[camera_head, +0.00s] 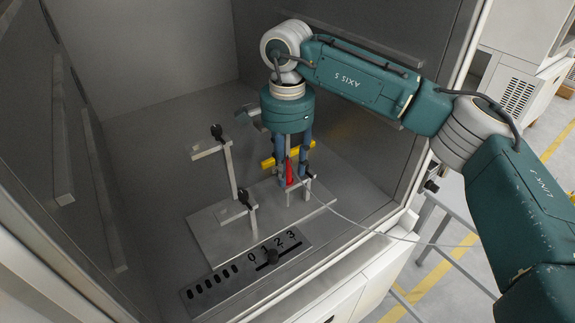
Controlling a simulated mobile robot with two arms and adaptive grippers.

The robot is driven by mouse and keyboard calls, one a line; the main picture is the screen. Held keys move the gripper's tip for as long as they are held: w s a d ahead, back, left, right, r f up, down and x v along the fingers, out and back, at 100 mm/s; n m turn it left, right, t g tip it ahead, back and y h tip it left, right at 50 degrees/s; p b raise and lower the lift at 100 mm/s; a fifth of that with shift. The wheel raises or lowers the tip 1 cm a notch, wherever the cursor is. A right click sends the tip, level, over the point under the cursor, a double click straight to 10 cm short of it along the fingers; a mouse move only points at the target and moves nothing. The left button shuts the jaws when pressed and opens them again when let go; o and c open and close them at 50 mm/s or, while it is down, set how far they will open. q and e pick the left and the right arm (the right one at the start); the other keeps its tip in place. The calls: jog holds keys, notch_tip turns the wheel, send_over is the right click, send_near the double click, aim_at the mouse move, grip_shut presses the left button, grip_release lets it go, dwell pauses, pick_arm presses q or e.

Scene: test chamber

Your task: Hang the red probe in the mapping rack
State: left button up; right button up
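The red probe (289,173) is upright between the fingers of my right gripper (292,175), which points down inside the chamber. A thin pale cable runs from near the probe off to the right. The rack has grey posts (231,172) with side arms and black clips (217,131) on a grey base plate (215,235). Another post is partly hidden near the probe. My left gripper is not in view.
Chamber walls (150,50) enclose the sides and back. The floor left of the rack is clear.

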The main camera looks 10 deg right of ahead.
jog(key=shift+r, duration=0.1)
notch_tip(320, 180, up, 12)
jog(key=shift+f, duration=0.1)
dwell(0.4)
